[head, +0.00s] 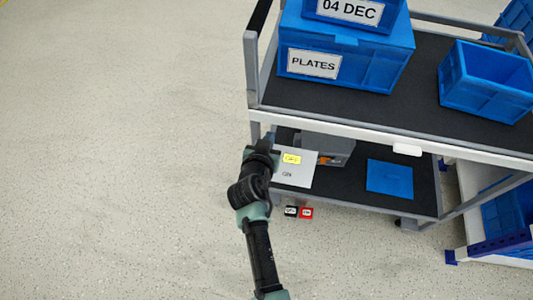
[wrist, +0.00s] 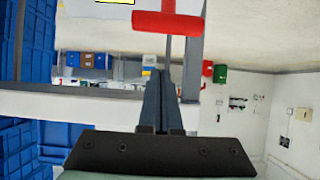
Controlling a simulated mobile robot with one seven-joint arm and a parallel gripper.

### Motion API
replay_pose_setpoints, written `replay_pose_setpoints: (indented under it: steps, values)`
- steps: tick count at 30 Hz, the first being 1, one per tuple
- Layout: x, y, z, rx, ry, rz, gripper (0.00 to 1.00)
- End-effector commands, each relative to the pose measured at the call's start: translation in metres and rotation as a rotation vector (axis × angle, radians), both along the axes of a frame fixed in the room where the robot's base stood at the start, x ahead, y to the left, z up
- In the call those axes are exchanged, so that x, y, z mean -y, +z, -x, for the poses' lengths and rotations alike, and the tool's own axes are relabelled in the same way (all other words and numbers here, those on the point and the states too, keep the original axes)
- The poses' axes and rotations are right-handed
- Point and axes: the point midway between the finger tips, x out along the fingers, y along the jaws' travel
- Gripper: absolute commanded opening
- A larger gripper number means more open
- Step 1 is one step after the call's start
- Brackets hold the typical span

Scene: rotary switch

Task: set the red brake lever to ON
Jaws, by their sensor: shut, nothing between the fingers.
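The red brake lever (wrist: 168,21) shows at the top of the wrist view as a red T-shaped handle with a thin grey stem. My gripper (wrist: 158,74) is shut and empty, its fingertips just below the handle in that view with a visible gap. I cannot tell the depth between them. In the head view my arm hides the lever. A pale panel (head: 296,178) there carries a yellow label (head: 292,159), seemingly OFF, and a second small mark below it, perhaps ON. The lever's exact setting cannot be read.
The grey cart (head: 400,136) holds a blue PLATES box (head: 345,50) and an open blue bin (head: 485,85) on top. A blue sheet (head: 390,178) and a grey box (head: 335,148) are on its lower shelf. Floor at left is clear.

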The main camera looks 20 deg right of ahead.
Motion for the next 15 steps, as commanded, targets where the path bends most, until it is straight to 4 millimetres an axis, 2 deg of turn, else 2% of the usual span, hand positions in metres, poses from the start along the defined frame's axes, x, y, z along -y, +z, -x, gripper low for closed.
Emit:
replay_pose_setpoints:
  steps: [1,6,15]
  values:
    - [-0.007,-0.01,0.01,-0.009,0.003,-0.001,0.0]
    - [-0.015,-0.021,0.022,-0.005,0.002,-0.001,0.0]
    - [-0.019,-0.025,0.026,-0.003,0.003,-0.001,0.0]
